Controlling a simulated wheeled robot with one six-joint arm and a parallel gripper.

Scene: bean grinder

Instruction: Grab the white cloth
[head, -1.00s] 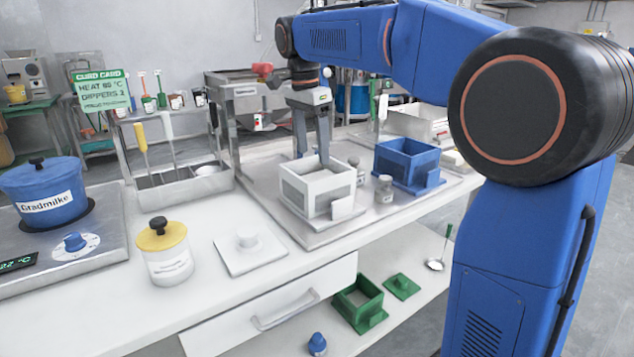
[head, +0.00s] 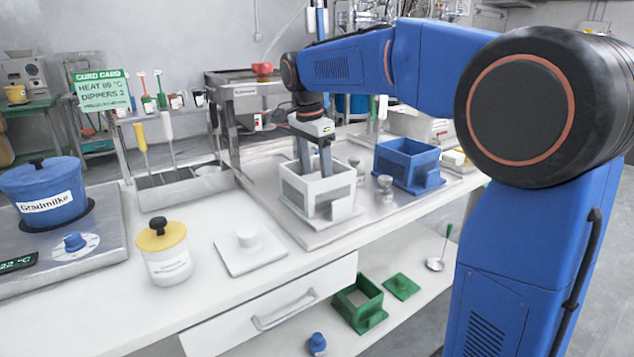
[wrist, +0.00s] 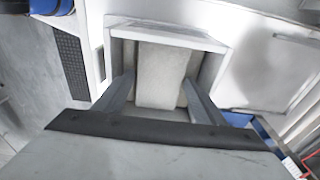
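The white cloth (wrist: 161,72) lies inside the white box (head: 309,193), seen from above in the wrist view as a pale, rough-textured strip. In the head view the box walls hide it. My gripper (head: 315,168) points down into the box, its fingertips below the rim. In the wrist view my gripper (wrist: 159,82) has its fingers spread, one on each side of the cloth. The fingers look apart from the cloth, though contact low down is hard to tell. The box also shows in the wrist view (wrist: 165,32).
A blue box (head: 407,165) stands right of the white box, with small metal jars (head: 384,187) between them. A white lid (head: 249,251) lies at the front left. A yellow-lidded jar (head: 166,254) and a blue pot (head: 44,192) stand further left.

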